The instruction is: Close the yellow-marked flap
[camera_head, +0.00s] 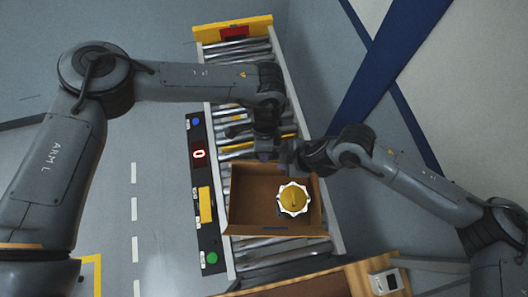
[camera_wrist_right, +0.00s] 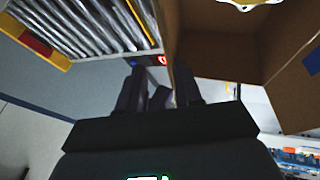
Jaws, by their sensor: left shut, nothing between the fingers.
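A brown open-topped box (camera_head: 240,205) sits on the roller conveyor, with a round white-and-gold housing (camera_head: 293,197) inside it. A blue mark (camera_head: 275,229) shows on its near side. I cannot clearly make out the yellow-marked flap; yellow strips show among the rollers just beyond the box. My left gripper (camera_head: 264,154) is shut and empty, pointing down at the box's far edge. My right gripper (camera_head: 284,156) is close beside it at the same edge. In the right wrist view its fingers (camera_wrist_right: 160,92) stand apart near the box wall (camera_wrist_right: 210,45).
The roller conveyor (camera_head: 262,262) runs away from me to a yellow end stop (camera_head: 205,34). A control strip (camera_head: 205,235) with a red display and buttons lies along its left. A wooden table (camera_head: 325,285) with a small grey device (camera_head: 386,281) is at the front right.

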